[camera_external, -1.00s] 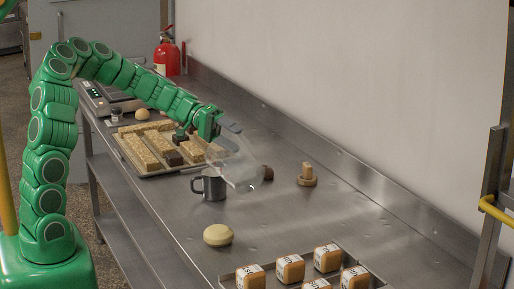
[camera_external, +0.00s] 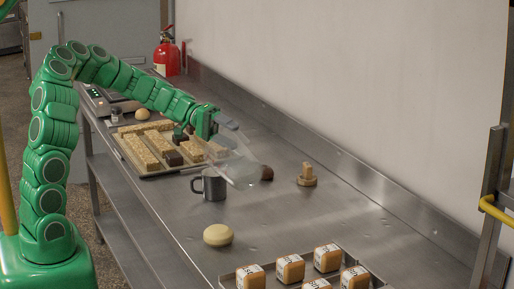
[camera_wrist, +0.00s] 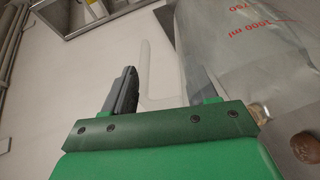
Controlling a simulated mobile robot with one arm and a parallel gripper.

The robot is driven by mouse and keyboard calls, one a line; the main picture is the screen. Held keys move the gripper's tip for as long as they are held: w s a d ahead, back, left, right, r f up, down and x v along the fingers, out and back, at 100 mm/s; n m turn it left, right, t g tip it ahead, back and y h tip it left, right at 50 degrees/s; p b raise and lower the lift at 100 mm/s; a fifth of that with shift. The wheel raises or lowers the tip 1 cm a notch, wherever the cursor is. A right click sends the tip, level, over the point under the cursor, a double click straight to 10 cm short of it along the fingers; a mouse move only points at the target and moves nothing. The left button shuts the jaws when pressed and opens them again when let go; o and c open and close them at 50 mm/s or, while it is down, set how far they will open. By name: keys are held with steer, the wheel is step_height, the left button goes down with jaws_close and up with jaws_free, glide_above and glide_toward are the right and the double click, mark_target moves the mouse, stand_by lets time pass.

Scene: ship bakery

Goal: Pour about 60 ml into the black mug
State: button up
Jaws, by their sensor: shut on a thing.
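My gripper (camera_external: 222,128) is shut on the handle of a clear measuring jug (camera_external: 242,170). The jug is tilted, with its lower end beside and slightly above the mug's right rim. In the wrist view the jug (camera_wrist: 245,50) shows red volume marks, and its clear handle lies between the fingers of my gripper (camera_wrist: 160,85). The dark grey-black mug (camera_external: 213,187) stands upright on the steel counter, its handle to the left. The mug's inside is hidden. I cannot tell how much liquid the jug holds or whether any is flowing.
A tray (camera_external: 160,171) of oat bars lies behind the mug. A pale round bun (camera_external: 218,235) is in front. A wooden piece (camera_external: 307,176) and a brown ball (camera_external: 267,173) are to the right. A tray of labelled cubes (camera_external: 290,268) is at the front. Clear steel (camera_external: 330,215) lies between.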

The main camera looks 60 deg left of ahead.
mark_target(238, 151)
steer(key=shift+s+a+r+h+p, duration=0.15)
steer(key=shift+a+h+p, duration=0.15)
steer(key=shift+a+p, duration=0.3)
stand_by(1.3)
steer(key=d, duration=0.1)
steer(key=d+f+y, duration=0.1)
steer(key=d+y, duration=0.1)
steer(key=d, duration=0.1)
steer(key=shift+w+f+m+g, duration=0.3)
steer(key=shift+w+f+g, duration=0.05)
steer(key=shift+w+g, duration=0.05)
steer(key=shift+w+d+f+y, duration=0.1)
steer(key=shift+d+y, duration=0.2)
steer(key=shift+y, duration=0.2)
steer(key=shift+w+d+f+y, duration=0.1)
steer(key=shift+d+y, duration=0.2)
steer(key=shift+y, duration=0.2)
steer(key=shift+d, duration=0.25)
steer(key=shift+d+f+g+y, duration=0.1)
steer(key=shift+g+y, duration=0.2)
